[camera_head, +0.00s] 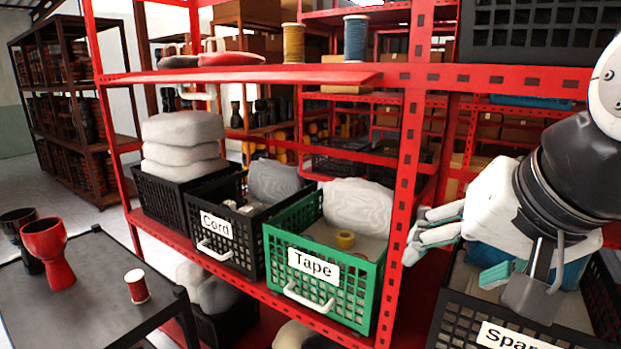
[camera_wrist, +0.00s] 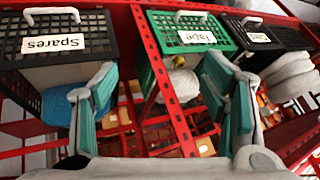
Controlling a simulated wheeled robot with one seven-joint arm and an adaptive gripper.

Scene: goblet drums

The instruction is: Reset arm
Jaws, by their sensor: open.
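My gripper (camera_head: 452,262) is on the right in the head view, in front of the red rack and above the Spares crate (camera_head: 478,318). Its teal-padded fingers are spread, with nothing between them. In the wrist view my gripper (camera_wrist: 160,72) is also open and empty. The Spares crate (camera_wrist: 90,22) shows there at the left with its label upside down, and the green Tape crate (camera_wrist: 185,18) at the top middle. My arm comes in from the right edge of the head view and hides part of the Spares crate.
A red upright (camera_head: 404,190) stands left of my gripper. The green crate holds a yellow tape roll (camera_head: 345,239); the black Cord crate (camera_head: 222,247) is beside it. A dark table (camera_head: 85,318) at left bears a red goblet drum (camera_head: 50,255), a dark one and a red spool (camera_head: 137,288).

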